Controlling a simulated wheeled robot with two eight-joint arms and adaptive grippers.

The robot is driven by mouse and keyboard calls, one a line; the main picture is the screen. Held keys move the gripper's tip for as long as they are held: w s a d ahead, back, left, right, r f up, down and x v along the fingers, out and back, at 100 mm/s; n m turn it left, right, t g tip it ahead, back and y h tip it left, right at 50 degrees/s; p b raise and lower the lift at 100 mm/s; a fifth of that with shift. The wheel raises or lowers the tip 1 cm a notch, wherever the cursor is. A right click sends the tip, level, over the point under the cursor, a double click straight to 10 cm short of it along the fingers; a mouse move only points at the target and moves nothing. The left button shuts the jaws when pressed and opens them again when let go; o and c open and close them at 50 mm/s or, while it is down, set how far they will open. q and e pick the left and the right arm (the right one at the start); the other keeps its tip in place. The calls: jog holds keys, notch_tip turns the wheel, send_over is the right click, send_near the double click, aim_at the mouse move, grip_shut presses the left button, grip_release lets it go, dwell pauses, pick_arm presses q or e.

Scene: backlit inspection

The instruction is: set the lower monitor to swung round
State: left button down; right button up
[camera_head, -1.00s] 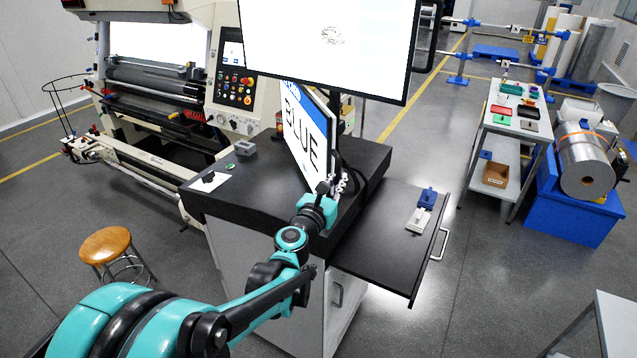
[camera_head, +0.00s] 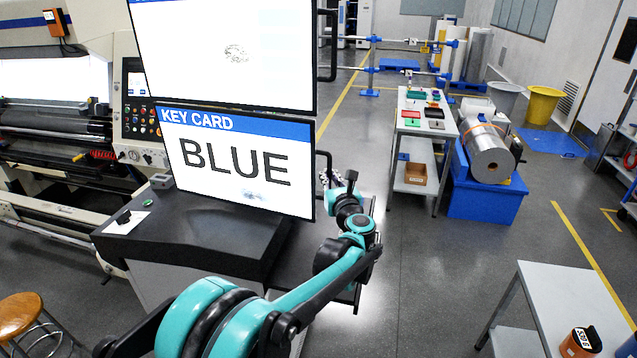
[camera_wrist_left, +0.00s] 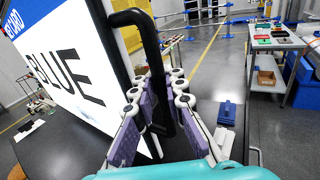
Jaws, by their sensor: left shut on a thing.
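The lower monitor (camera_head: 235,165) stands on the dark cabinet top and faces me nearly square on, showing "KEY CARD" and "BLUE". It also shows in the wrist view (camera_wrist_left: 62,80), seen at a slant. A black bar handle (camera_wrist_left: 150,45) sticks out from its right edge. My left gripper (camera_head: 332,178) is at that edge. In the wrist view the purple-padded fingers of my left gripper (camera_wrist_left: 160,112) are shut on the handle's lower part. The fingers partly hide the handle there. My right gripper is in neither view.
The upper monitor (camera_head: 225,50), with its own side handle (camera_head: 328,45), hangs just above the lower one. A blue block (camera_wrist_left: 227,112) and a pale one lie on the pulled-out shelf by my gripper. Open floor (camera_head: 420,270) lies to the right.

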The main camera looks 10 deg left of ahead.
pick_arm(q)
jog(key=shift+w+d, duration=0.3)
jog(key=c, duration=1.7)
grip_release()
jog(key=shift+o, duration=0.6)
jog(key=shift+d, duration=0.1)
jog(key=v, duration=1.2)
